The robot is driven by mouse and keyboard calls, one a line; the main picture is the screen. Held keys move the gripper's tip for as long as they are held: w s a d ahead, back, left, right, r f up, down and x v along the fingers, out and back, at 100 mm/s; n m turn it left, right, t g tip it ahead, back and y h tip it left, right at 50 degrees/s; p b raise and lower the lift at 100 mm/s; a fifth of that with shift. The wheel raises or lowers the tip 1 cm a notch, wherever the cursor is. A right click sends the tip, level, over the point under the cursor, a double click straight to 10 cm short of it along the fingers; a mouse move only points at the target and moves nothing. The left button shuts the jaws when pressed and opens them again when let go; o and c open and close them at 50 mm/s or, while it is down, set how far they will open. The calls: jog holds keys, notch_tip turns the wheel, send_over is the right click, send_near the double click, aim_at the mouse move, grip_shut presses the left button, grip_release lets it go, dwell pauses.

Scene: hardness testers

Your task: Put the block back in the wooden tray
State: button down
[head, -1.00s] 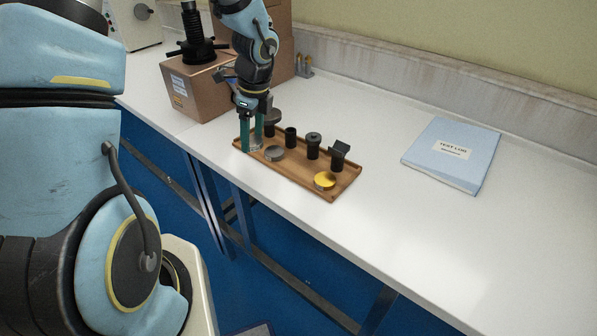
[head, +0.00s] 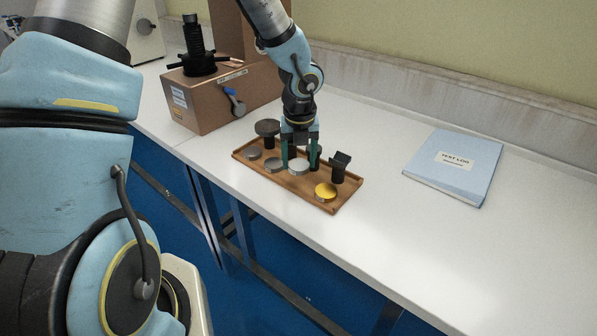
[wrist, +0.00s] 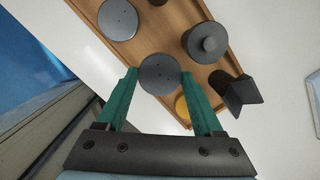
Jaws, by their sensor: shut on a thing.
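The wooden tray (head: 320,205) lies on the bench. My gripper (head: 299,166) points down over its front row, right of the middle. It is shut on a grey round block (head: 298,167), which also shows between the green fingers in the wrist view (wrist: 160,74). I cannot tell whether the block touches the tray. Two grey discs, one at the left end (head: 253,154) and one beside it (head: 274,166), lie to its left in the tray. A yellow-topped disc (head: 326,190) lies to its right.
Dark anvils stand along the tray's back: a mushroom-shaped one (head: 267,128), a round-topped one near my right finger (wrist: 207,43) and a V-notched one (head: 340,166). A hardness tester (head: 215,95) stands behind left. A blue test log (head: 455,165) lies right; bench between is clear.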

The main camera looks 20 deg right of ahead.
aim_at(299, 166)
jog(key=shift+f, duration=1.75)
jog(key=shift+f, duration=0.1)
grip_release()
jog(key=shift+a, duration=0.1)
